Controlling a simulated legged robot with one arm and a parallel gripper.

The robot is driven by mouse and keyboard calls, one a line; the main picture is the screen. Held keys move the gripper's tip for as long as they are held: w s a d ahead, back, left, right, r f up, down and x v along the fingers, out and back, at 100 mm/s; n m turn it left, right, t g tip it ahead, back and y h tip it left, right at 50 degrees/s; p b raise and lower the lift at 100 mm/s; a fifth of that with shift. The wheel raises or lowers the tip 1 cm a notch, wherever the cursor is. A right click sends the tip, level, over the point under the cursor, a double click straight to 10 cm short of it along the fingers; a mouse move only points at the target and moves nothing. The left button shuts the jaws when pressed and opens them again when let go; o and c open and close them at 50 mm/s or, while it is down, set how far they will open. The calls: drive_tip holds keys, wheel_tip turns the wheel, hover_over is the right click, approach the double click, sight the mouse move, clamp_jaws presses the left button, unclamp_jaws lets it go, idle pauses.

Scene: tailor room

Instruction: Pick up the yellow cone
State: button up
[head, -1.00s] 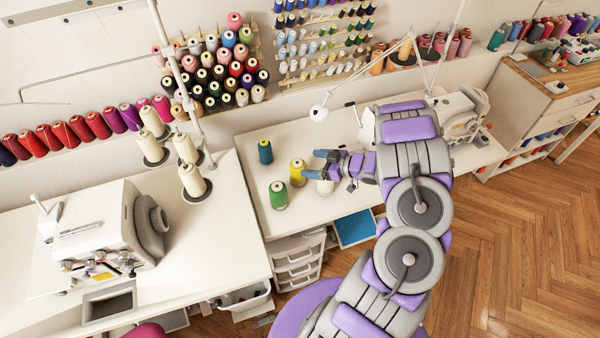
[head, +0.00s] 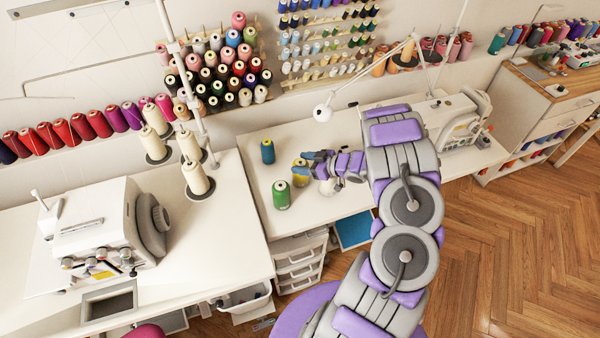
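The yellow cone (head: 300,179) stands upright on the white table (head: 250,172), partly hidden behind my gripper. My gripper (head: 304,162) reaches in from the right, with its blue fingertips at the cone's upper part. From this view I cannot tell whether the fingers are around the cone or only in front of it, nor whether they touch it. A green cone (head: 281,195) stands just in front and to the left. A blue cone (head: 267,151) stands behind and to the left. A white cone (head: 327,187) is partly visible beneath my gripper.
Another machine (head: 105,235) stands on the left table. Thread racks (head: 225,75) line the wall.

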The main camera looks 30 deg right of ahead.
drive_tip(key=shift+d, duration=0.25)
drive_tip(key=c, duration=1)
